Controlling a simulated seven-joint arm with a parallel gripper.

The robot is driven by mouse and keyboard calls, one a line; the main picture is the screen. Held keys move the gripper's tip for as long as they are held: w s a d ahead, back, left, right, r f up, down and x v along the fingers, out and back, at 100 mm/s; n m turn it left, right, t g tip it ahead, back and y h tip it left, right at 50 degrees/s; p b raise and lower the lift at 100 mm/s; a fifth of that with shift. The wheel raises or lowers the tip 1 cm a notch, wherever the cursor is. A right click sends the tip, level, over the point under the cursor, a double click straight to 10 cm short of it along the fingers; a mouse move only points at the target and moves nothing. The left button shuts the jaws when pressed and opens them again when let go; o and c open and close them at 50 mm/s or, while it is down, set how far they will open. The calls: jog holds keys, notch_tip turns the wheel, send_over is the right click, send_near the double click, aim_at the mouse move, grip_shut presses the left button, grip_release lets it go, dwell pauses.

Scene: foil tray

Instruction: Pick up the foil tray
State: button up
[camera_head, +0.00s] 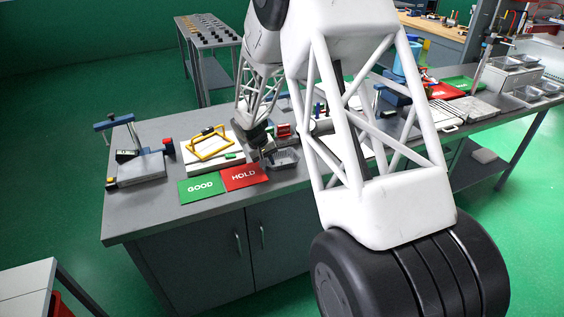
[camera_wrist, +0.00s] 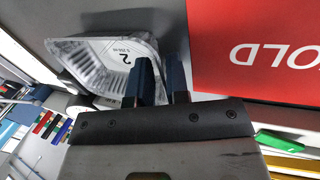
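The foil tray (camera_head: 285,160) is a small, shiny silver open tray on the grey bench, just right of the red HOLD card. In the wrist view the foil tray (camera_wrist: 88,62) has ribbed walls and a white label with a "2" inside. My gripper (camera_head: 267,157) points down at the tray's left side in the head view. In the wrist view my gripper (camera_wrist: 162,70) has its two dark blue fingers apart, with a gap between them. One finger overlaps the tray's near end and the other lies beyond its edge. Contact cannot be told.
The red HOLD card (camera_head: 244,177) and green GOOD card (camera_head: 202,188) lie left of the tray. Behind them is a white board with a yellow frame (camera_head: 207,143). A clamp stand (camera_head: 138,165) stands at the far left. Tools and a red block (camera_head: 283,130) are behind the tray.

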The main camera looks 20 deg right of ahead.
dwell(0.6)
grip_shut()
jog(key=shift+f, duration=0.1)
